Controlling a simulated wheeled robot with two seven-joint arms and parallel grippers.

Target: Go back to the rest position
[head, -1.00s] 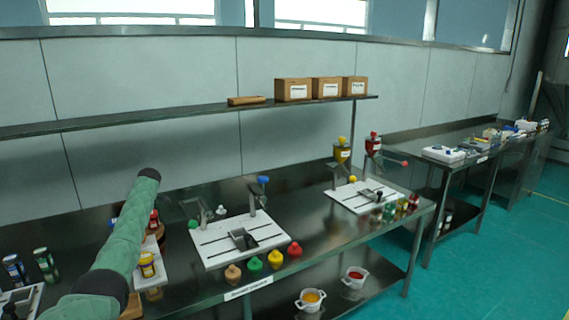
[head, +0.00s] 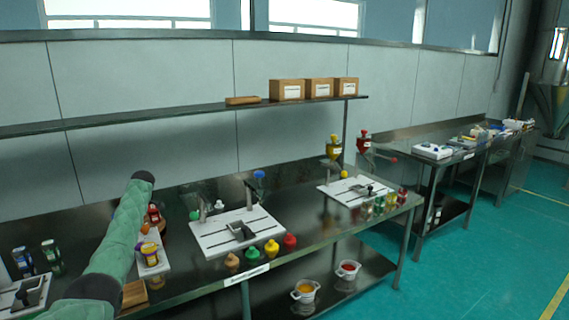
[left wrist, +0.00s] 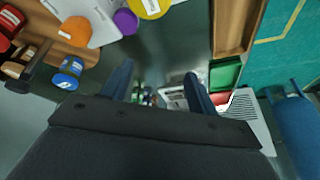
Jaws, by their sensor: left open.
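My left gripper (left wrist: 158,80) shows in the left wrist view with its two dark fingers spread apart and nothing between them. It points over the workbench edge area. In the head view my left arm rises from the lower left in a green sleeve with a black end, and its gripper cannot be made out. My right gripper is in neither view. Below the left wrist lie a yellow-topped item (left wrist: 150,5), a purple item (left wrist: 126,21), an orange item (left wrist: 76,31) and a blue-labelled jar (left wrist: 69,73), all apart from the fingers.
The steel bench (head: 300,222) holds a white slotted plate (head: 232,234), colored caps (head: 271,249) and a second plate (head: 352,190). A shelf (head: 200,115) with wooden boxes (head: 287,90) runs above. A wooden tray (left wrist: 231,30) lies near my left wrist. Green floor (head: 480,250) is clear at right.

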